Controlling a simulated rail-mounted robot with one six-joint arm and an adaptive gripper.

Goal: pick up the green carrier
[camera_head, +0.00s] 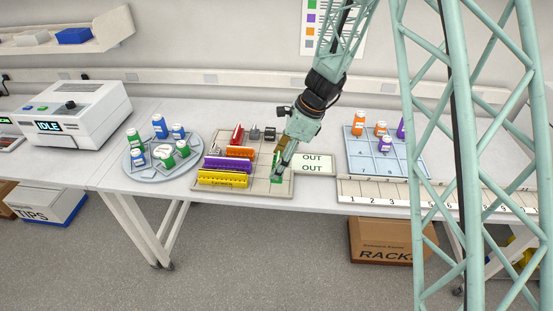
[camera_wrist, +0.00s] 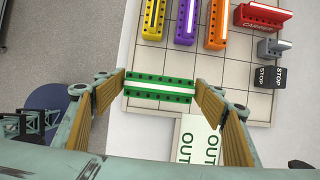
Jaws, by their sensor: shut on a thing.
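The green carrier (camera_wrist: 159,88) lies between the two fingers of my gripper (camera_wrist: 161,98) in the wrist view, at the edge of the gridded board. The tan finger pads stand at its two ends, and my gripper is shut on it. It is a green bar with a row of dark holes and a white strip along it. In the head view the carrier (camera_head: 277,168) is partly hidden behind my gripper (camera_head: 278,176), at the right part of the board. I cannot tell whether it touches the board.
Yellow (camera_head: 223,178), purple (camera_head: 227,165), orange (camera_head: 240,153) and red (camera_head: 237,134) carriers stand on the gridded board (camera_head: 258,186). Grey and black blocks marked STOP (camera_wrist: 270,77) sit near its edge. An OUT card (camera_head: 312,162) lies beside it. A round bottle tray (camera_head: 150,173) stands left.

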